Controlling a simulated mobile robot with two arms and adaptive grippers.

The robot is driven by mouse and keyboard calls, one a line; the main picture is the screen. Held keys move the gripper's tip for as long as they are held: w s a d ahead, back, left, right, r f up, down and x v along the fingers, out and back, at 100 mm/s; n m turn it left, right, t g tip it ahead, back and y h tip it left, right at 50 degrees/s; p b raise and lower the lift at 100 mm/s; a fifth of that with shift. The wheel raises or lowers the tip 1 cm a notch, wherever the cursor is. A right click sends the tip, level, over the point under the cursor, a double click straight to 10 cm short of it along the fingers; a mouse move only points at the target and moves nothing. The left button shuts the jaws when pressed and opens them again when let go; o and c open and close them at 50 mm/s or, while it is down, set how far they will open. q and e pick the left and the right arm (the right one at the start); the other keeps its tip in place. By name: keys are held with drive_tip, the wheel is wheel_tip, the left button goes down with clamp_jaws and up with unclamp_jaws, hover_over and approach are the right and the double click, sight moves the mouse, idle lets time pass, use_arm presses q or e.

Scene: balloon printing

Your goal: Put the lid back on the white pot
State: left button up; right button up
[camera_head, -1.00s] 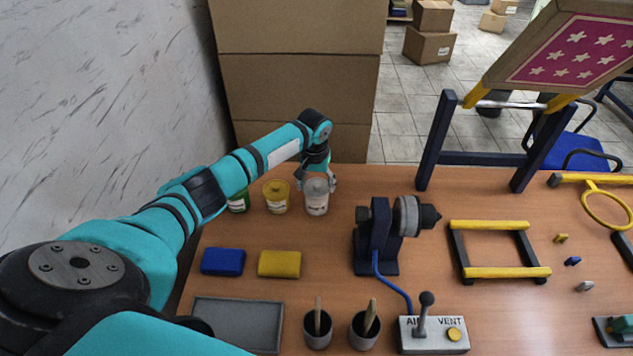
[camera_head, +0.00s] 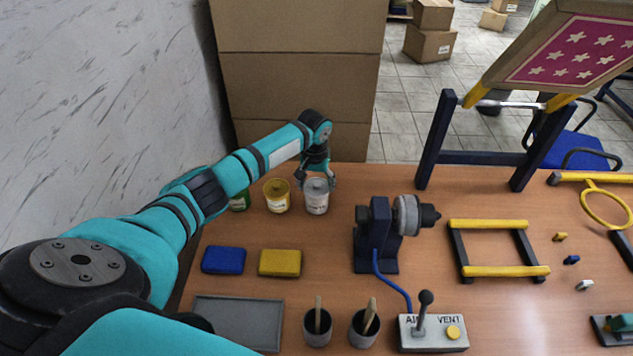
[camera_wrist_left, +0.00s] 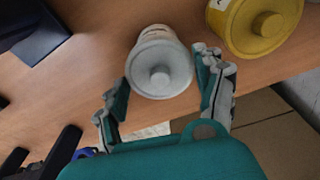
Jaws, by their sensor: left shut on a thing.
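The white pot (camera_head: 317,205) stands upright at the back of the table. Its pale grey-white lid (camera_head: 316,186), with a round knob, is on top of the pot's mouth. The lid (camera_wrist_left: 160,78) also shows from above in the left wrist view, covering most of the pot. Whether the lid is fully seated cannot be told. My right gripper is not in view.
A yellow pot (camera_head: 277,197) with its lid on stands close left of the white pot, and a green pot (camera_head: 240,202) is beyond it, partly hidden by my arm. Blue (camera_head: 223,261) and yellow (camera_head: 280,263) blocks lie in front.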

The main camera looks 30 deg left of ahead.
use_arm(q)
drive_tip(key=shift+p, duration=0.35)
idle(0.6)
drive_tip(key=o, duration=0.8)
drive_tip(key=shift+o, duration=0.5)
drive_tip(key=shift+r+p, duration=1.3)
drive_tip(key=shift+p, duration=0.15)
drive_tip(key=shift+r+p, duration=0.65)
drive_tip(key=shift+r, duration=1.55)
